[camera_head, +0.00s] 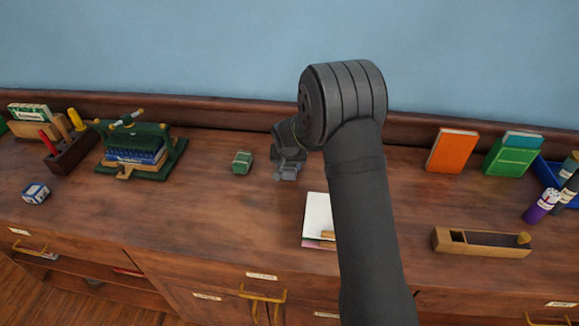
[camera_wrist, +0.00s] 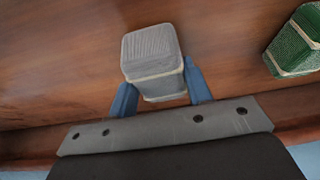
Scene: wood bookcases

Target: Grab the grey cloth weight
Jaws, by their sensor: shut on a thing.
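The grey cloth weight (camera_wrist: 150,52) is a small block with a ribbed top and pale edging, in the upper middle of the wrist view. My gripper (camera_wrist: 160,88) has one blue finger on each side of it and is shut on it. In the head view my gripper (camera_head: 286,170) is low over the wooden top, right of a green block, and the grey weight is hard to tell apart from it. I cannot tell whether the weight is clear of the wood.
A similar green block (camera_head: 242,162) stands close to the left; it also shows in the wrist view (camera_wrist: 290,45). A green press (camera_head: 150,150) with blue books is further left. White paper (camera_head: 318,215) lies in front. An orange book (camera_head: 452,150) and a wooden box (camera_head: 480,242) are right.

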